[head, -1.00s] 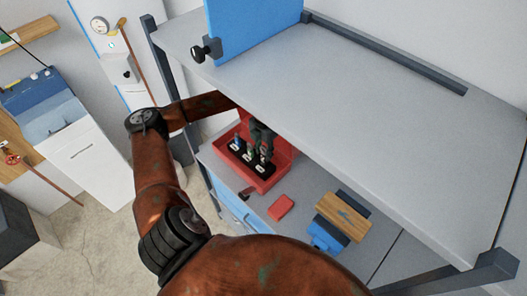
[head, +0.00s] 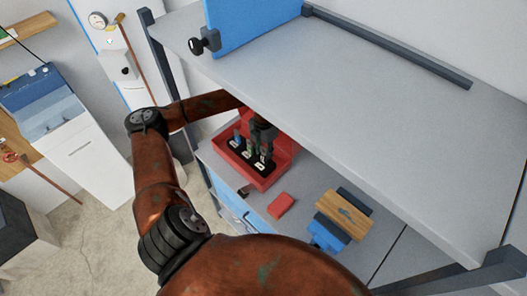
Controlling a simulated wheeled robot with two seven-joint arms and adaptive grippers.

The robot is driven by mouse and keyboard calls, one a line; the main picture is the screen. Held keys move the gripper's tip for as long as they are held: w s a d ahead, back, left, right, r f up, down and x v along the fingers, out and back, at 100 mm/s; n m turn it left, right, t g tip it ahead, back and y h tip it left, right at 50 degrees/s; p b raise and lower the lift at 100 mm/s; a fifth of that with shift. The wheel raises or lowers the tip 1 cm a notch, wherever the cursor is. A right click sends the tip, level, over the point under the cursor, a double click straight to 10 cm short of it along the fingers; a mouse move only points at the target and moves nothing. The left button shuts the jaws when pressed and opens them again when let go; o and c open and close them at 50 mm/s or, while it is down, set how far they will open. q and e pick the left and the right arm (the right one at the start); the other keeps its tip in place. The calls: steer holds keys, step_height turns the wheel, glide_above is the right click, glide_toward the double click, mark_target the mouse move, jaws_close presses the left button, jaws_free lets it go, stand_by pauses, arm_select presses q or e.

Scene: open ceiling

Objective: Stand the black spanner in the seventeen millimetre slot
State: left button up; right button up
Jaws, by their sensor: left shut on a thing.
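A black slotted rack (head: 242,157) with white labels lies inside a red tray (head: 284,163) under the grey shelf. A blue piece (head: 237,135) and a green piece (head: 250,147) stand upright in the rack. My left gripper (head: 266,149) reaches in from the left beneath the shelf edge, over the right end of the rack, and is shut on a dark thing, seemingly the black spanner. The spanner is mostly hidden by the fingers, and I cannot tell whether its lower end is in a slot. The numbers on the labels are too small to read. My right gripper is out of view.
The grey shelf (head: 360,130) overhangs the tray closely. A red block (head: 281,204) lies on the lower surface in front of the tray. A wooden-topped block (head: 343,215) and a blue thing (head: 325,235) are to its right. A post (head: 178,75) stands at left.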

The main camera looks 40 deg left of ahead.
arm_select(q)
steer(key=shift+f+b, duration=0.3)
steer(key=shift+f, duration=0.15)
steer(key=o, duration=1.3)
step_height(320, 180, up, 11)
steer(key=shift+f, duration=0.1)
steer(key=shift+r, duration=0.7)
steer(key=shift+s, duration=0.1)
